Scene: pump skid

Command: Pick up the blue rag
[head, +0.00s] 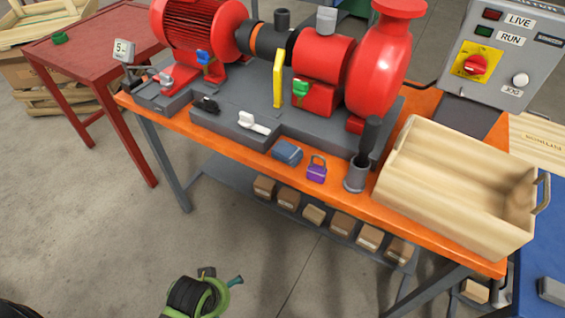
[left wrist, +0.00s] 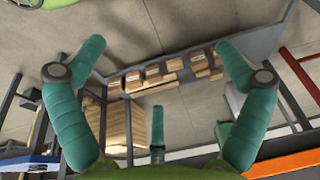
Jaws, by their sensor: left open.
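The blue rag (head: 287,152) looks like a small folded grey-blue bundle on the orange bench, near its front edge, left of a purple padlock (head: 317,169). My left gripper (head: 234,282) is low at the bottom of the head view, in front of the bench and well apart from the rag. In the left wrist view its teal fingers (left wrist: 158,75) are spread open with nothing between them. The rag does not show in the left wrist view. My right gripper is not in view.
A grey cup (head: 356,178) with a dark handle and a wooden crate (head: 440,200) stand to the right. Cardboard boxes (head: 313,214) line the lower shelf. The floor in front is clear.

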